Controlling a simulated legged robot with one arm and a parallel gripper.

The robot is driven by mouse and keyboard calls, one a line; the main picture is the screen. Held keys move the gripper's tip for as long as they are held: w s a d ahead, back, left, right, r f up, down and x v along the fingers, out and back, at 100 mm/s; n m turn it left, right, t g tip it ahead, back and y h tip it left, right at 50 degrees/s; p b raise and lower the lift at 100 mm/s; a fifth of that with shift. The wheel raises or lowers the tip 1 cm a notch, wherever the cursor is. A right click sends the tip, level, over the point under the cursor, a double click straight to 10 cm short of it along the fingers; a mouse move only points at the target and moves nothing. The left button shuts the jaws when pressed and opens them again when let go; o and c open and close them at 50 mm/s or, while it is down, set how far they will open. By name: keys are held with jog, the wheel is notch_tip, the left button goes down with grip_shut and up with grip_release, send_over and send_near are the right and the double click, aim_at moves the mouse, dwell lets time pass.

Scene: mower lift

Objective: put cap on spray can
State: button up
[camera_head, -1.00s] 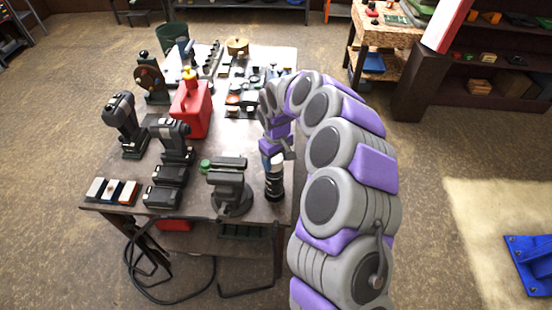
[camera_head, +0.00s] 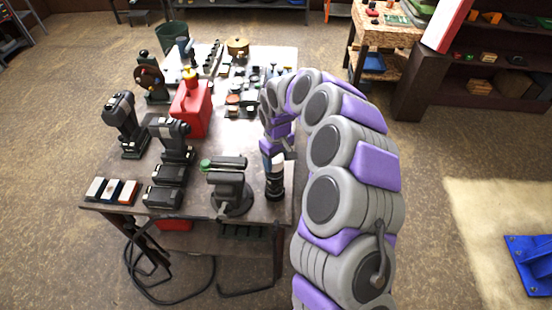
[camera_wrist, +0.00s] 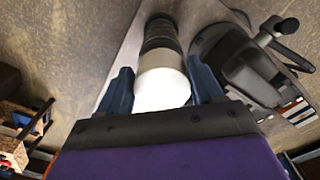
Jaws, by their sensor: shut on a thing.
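The spray can (camera_head: 275,185) stands upright at the table's near right corner, dark with light bands. In the wrist view its dark body (camera_wrist: 160,33) shows beyond the cap. The white cap (camera_wrist: 162,85) is between the two blue fingers of my gripper (camera_wrist: 160,73), which is shut on it. In the head view my gripper (camera_head: 276,153) is right above the can, with the cap (camera_head: 277,163) small and partly hidden between the fingers. The cap lines up with the can's top. I cannot tell whether it is seated or just above it.
A dark vise (camera_head: 231,190) stands close to the left of the can. Power drills (camera_head: 172,140), a red fuel can (camera_head: 191,108) and battery packs (camera_head: 164,196) fill the table's left side. The table's right edge is close beside the can.

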aim_at(277, 159)
jog(key=shift+f, duration=0.55)
jog(key=o, duration=0.7)
jog(key=shift+r, duration=0.15)
jog(key=shift+r+p, duration=1.15)
jog(key=shift+r, duration=4.25)
